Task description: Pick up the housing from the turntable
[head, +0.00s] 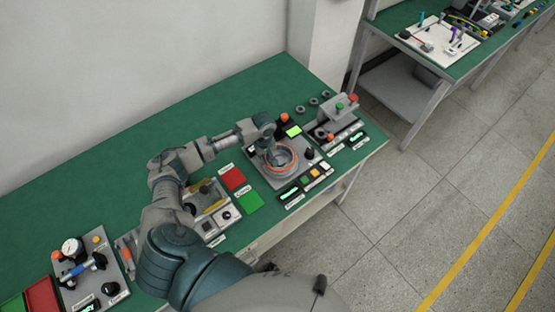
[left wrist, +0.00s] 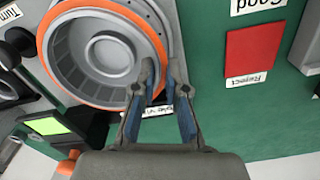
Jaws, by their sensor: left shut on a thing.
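The housing (left wrist: 105,45) is a round grey ring with an orange rim, and it sits on the turntable station. In the head view the housing (head: 281,158) lies flat at the end of my left arm. My left gripper (left wrist: 161,75) has one finger inside the ring and one outside, shut on its rim wall. In the head view my left gripper (head: 272,150) comes down over the far side of the housing and partly hides it. The turntable under the housing is mostly hidden. My right gripper is not in view.
The red Reject pad (head: 233,178) and green pad (head: 251,201) lie left of the station. Another station with a grey block (head: 338,107) stands to the right. A gauge fixture (head: 88,265) is at the far left. The green bench (head: 120,150) is clear at the back.

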